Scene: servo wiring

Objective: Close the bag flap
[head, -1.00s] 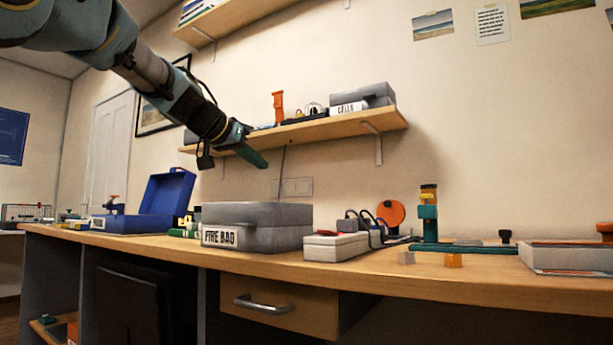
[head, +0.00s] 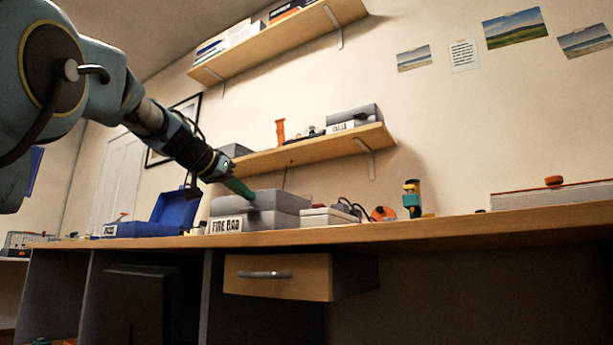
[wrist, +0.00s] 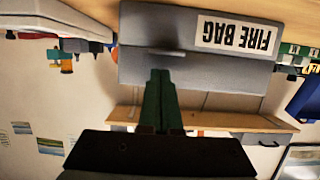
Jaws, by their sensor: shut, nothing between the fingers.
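The grey fire bag (head: 238,223), labelled FIRE BAG, stands on the workbench in the head view. Its flap (head: 275,200) lies low across the top, and I cannot tell whether it is fully flush. In the wrist view the bag (wrist: 150,25) appears upside down, with its label at the right. My gripper (head: 248,196), with green fingers, is shut and empty. Its tips are at the top of the bag in the head view. In the wrist view my gripper (wrist: 160,73) points at the bag's grey top; whether it touches is unclear.
An open blue case (head: 175,208) stands left of the bag. A white power box (head: 328,216) with cables is close on its right. A shelf (head: 310,147) with a grey CELLS box hangs above. A drawer (head: 277,276) sticks out below the bench.

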